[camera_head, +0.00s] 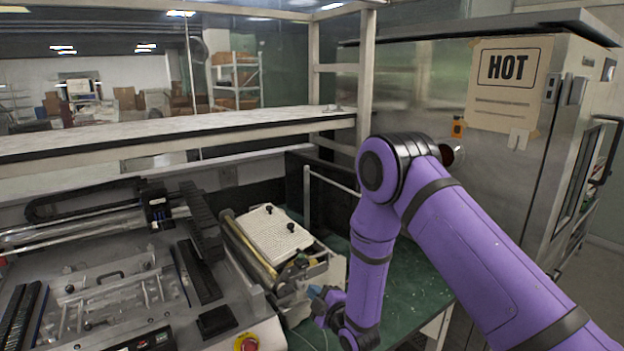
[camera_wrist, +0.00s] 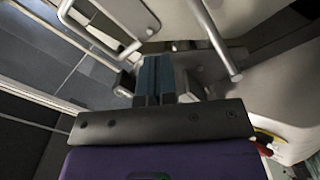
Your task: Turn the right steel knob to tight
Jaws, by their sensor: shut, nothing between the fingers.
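My gripper (camera_head: 322,300) is low beside the right end of the bench machine (camera_head: 318,276) in the head view. In the wrist view my gripper's two blue fingers (camera_wrist: 155,75) are side by side and shut, with nothing between them. Beyond the fingertips is a grey metal part, partly hidden by the fingers. A steel rod with a rounded end (camera_wrist: 215,40) is to the right of the fingers, apart from them. I cannot tell for certain which part is the right steel knob; it may be hidden by my gripper or arm.
Two small black knobs stand on a white perforated plate (camera_head: 272,232). A red button (camera_head: 246,344) is at the machine's front. The green bench top (camera_head: 408,292) is clear to the right. A steel cabinet with a HOT sign (camera_head: 511,68) stands behind my arm.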

